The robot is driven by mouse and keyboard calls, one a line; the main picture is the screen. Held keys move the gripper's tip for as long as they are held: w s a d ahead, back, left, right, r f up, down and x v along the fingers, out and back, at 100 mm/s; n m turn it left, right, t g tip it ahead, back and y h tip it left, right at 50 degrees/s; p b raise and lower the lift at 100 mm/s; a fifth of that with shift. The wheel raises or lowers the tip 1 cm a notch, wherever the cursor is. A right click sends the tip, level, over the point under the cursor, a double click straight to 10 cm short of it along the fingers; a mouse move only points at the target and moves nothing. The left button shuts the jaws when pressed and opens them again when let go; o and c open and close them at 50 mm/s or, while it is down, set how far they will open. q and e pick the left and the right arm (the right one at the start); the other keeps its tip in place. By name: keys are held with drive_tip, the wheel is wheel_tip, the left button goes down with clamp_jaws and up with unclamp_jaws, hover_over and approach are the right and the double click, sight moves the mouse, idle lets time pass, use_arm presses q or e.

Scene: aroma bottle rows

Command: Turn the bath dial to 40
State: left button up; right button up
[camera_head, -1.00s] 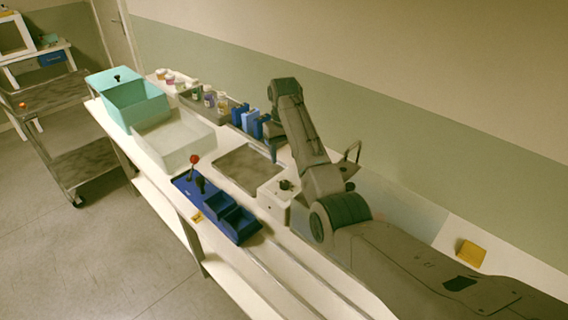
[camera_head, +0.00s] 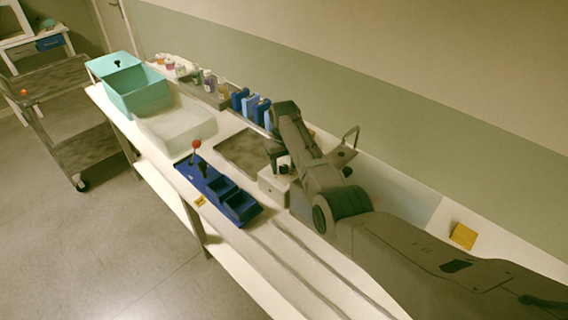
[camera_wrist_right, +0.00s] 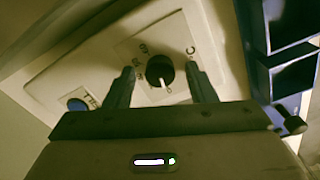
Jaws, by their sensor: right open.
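The bath dial is a round black knob (camera_wrist_right: 160,72) with a white pointer line, on a pale plate with printed marks in the right wrist view. Its pointer faces the bottom of that picture; the marks are too blurred to read surely. In the head view, the dial's white box (camera_head: 268,186) stands on the counter, partly hidden by my right arm. My right gripper (camera_head: 279,164) is over this box. In the wrist view its open fingers (camera_wrist_right: 161,80) appear on either side of the knob; contact cannot be told. My left gripper is not in view.
A blue button (camera_wrist_right: 76,104) is on the box face. A blue tray (camera_head: 218,194) with a red-knobbed lever (camera_head: 196,145) lies in front. Blue blocks (camera_head: 250,107) and small bottles (camera_head: 195,75) stand behind.

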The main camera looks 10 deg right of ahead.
drive_tip(key=shift+c, duration=0.2)
drive_tip(key=c, duration=0.7)
drive_tip(key=shift+c, duration=1.1)
drive_tip(key=m+p, duration=0.1)
drive_tip(key=m, duration=0.2)
drive_tip(key=shift+r+p, duration=0.15)
drive_tip(key=shift+p, duration=0.15)
drive_tip(key=m+p, duration=0.1)
drive_tip(key=m, duration=0.3)
drive_tip(key=shift+m, duration=0.4)
drive_tip(key=m+p, duration=0.1)
drive_tip(key=m, duration=0.2)
drive_tip(key=shift+m, duration=0.3)
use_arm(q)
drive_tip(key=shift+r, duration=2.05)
use_arm(e)
drive_tip(key=shift+m, duration=2.2)
